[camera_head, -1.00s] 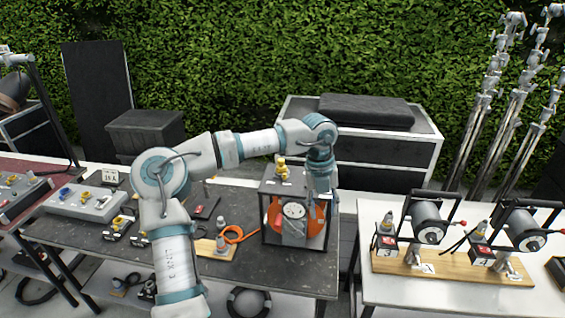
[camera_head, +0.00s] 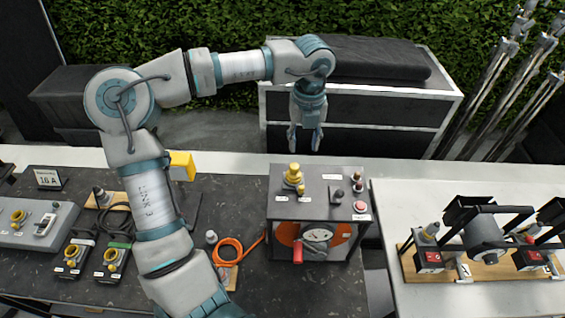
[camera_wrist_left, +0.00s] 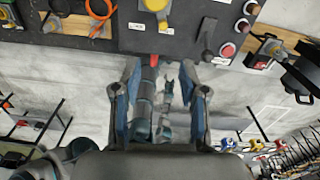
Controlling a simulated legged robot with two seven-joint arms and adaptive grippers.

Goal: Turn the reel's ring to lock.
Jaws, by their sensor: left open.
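The cable reel (camera_head: 318,236) is a black box frame with an orange drum, a round dial and a red handle, standing on the dark table. On its top panel, a yellow connector with a ring (camera_head: 293,178) stands upright at the left. Part of this yellow piece shows at the top edge of the wrist view (camera_wrist_left: 155,5). My left gripper (camera_head: 306,148) is open and empty, pointing down beyond the reel's back edge, apart from the yellow ring. Its two spread fingers also show in the wrist view (camera_wrist_left: 162,106). My right gripper is out of view.
A white table (camera_head: 400,290) with other reels stands right. A black-and-white case (camera_head: 375,110) stands behind.

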